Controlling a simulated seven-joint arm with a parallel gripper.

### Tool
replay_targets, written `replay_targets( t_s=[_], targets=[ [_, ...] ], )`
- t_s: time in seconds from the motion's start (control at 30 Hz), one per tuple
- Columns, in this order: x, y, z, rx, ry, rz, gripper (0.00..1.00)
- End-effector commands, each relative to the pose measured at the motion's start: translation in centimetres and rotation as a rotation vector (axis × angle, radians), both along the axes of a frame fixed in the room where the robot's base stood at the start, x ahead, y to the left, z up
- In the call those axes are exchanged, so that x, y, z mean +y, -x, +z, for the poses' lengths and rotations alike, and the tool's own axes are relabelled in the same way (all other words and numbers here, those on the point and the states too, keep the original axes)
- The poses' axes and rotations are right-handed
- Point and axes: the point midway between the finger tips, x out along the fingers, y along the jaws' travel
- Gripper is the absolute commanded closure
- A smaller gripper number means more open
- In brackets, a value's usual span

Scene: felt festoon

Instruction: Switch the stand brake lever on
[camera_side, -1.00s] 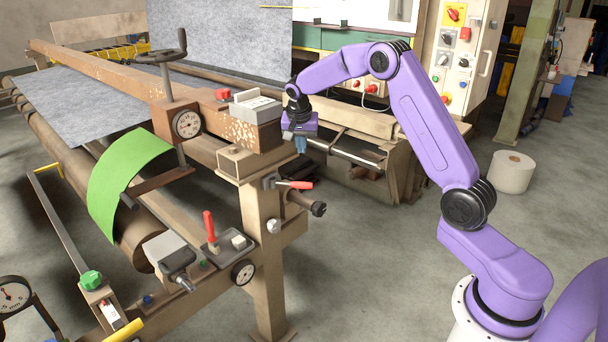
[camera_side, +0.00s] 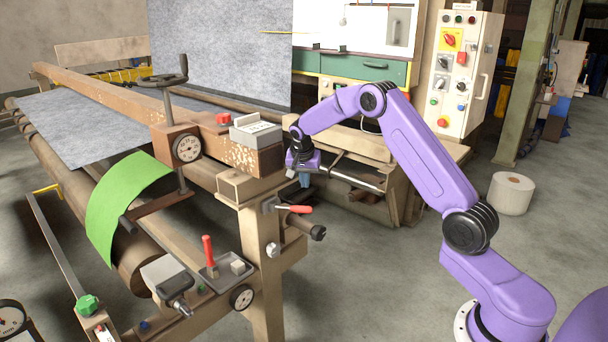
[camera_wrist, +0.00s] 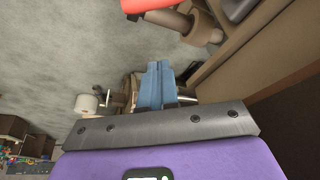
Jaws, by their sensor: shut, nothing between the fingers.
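A lever with a red handle (camera_side: 295,208) sticks out to the right from the upper part of the brown stand post (camera_side: 263,260). I take it for the stand brake lever. My gripper (camera_side: 304,181) is shut and empty, pointing down just above the red handle, with a small gap in the side view. In the wrist view its blue fingers (camera_wrist: 158,78) are together. Part of a red handle (camera_wrist: 145,4) shows there at the top edge, apart from the fingertips. The lever's pivot is small in the side view, so its setting is hard to read.
A dark-ended knob (camera_side: 317,232) sticks out just below the lever. The beam end with a grey box (camera_side: 256,130) stands left of my gripper. Another red handle (camera_side: 208,250) stands upright in a tray lower left. The floor right of the post is open.

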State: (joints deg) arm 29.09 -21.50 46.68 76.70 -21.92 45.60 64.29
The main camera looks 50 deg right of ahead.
Motion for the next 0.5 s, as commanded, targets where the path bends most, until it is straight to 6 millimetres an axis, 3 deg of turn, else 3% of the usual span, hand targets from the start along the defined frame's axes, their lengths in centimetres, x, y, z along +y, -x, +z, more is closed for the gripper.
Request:
replay_targets(
  t_s=[0.27, 0.5],
  targets=[
    [-1.5, -0.9, -5.0, 0.003, -0.001, -0.001, 1.0],
    [1.2, 0.7, -5.1, -0.001, -0.001, 0.003, 1.0]
  ],
)
